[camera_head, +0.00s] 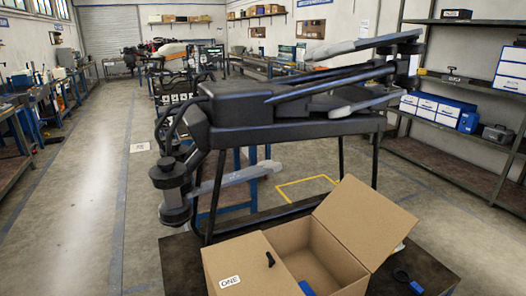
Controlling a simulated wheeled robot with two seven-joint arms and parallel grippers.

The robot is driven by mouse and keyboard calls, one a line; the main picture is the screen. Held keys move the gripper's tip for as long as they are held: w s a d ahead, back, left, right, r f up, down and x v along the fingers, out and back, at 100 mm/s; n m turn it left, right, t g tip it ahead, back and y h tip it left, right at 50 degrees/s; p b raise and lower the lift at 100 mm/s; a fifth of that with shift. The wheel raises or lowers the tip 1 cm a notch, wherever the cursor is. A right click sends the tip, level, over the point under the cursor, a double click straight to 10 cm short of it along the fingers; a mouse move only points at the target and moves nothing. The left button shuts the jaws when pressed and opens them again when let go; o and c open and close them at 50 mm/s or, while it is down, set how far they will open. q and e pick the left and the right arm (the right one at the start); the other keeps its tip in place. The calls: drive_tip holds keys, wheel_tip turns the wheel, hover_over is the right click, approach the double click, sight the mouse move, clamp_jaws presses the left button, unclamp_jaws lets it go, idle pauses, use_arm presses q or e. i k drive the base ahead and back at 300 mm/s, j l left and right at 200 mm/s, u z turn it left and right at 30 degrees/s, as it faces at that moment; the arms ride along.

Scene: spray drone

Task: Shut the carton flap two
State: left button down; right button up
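The open brown cardboard carton (290,238) stands on a dark table at the bottom of the head view. Its left flap (237,258), labelled ONE, appears to lie flat over the left part of the opening. The right flap (365,222) stands up and leans outward to the right; no label shows on its visible face. The right part of the carton is open, and part of its inside shows. The carton's near side is cut off by the frame's bottom edge. Neither of my grippers is in view.
A large dark folded drone (250,108) stands on legs just behind the carton. A small black part (270,259) and a blue item (307,288) show by the flap's inner edge. Black ring-like parts (401,275) lie on the table (438,277) right of the carton.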

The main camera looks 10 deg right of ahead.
sight(370, 226)
drive_tip(key=k+l, duration=0.1)
drive_tip(key=l, duration=0.35)
drive_tip(key=k+l+u, duration=0.15)
drive_tip(key=l, duration=0.25)
drive_tip(key=k+l, duration=0.1)
drive_tip(key=l, duration=0.35)
drive_tip(key=k+l+u, duration=0.15)
drive_tip(key=l, duration=0.25)
